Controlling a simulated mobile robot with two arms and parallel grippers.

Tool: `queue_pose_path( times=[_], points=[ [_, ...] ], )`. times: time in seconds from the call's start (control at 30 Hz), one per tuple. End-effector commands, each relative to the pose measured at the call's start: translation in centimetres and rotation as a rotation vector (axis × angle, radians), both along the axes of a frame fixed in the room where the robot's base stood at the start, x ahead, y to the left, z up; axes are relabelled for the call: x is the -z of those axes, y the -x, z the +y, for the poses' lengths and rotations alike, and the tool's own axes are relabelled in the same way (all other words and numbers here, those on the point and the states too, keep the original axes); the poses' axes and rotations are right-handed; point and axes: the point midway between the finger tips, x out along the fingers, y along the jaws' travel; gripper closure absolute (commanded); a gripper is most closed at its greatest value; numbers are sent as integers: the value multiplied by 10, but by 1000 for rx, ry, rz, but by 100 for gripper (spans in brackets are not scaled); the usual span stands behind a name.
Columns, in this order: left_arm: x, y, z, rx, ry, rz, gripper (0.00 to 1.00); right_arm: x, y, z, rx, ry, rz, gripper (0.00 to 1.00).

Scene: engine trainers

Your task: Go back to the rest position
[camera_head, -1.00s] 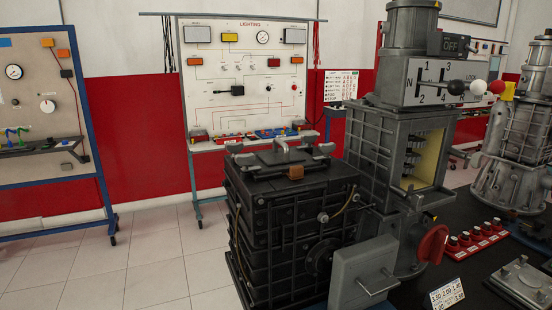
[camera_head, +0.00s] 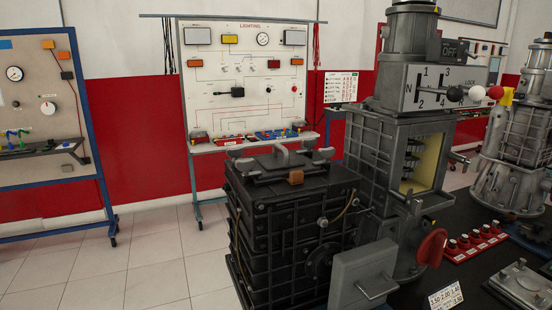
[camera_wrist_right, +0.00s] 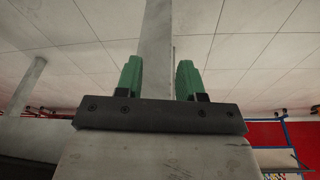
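My right gripper (camera_wrist_right: 159,80) shows in the right wrist view with its two green fingers apart and nothing between them. It points up toward the ceiling, and a pale beam or column shows behind the gap. Neither gripper shows in the head view. My left gripper is not in view.
A black ribbed machine (camera_head: 288,220) and a grey gear trainer (camera_head: 385,135) with a lever stand close in front. A grey box (camera_head: 362,277) and a red switch row (camera_head: 478,243) are near them. A lighting board (camera_head: 245,85) stands behind. The tiled floor (camera_head: 150,262) at left is clear.

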Motion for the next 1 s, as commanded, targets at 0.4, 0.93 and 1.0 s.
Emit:
queue_pose_path(
  times=[0.4,0.93,1.0],
  points=[
    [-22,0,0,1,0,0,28,176,75,-11,-20,12,99,62],
    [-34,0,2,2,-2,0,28,246,189,-33,-36,22,160,62],
    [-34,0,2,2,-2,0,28,246,190,-33,-36,22,159,62]
  ],
)
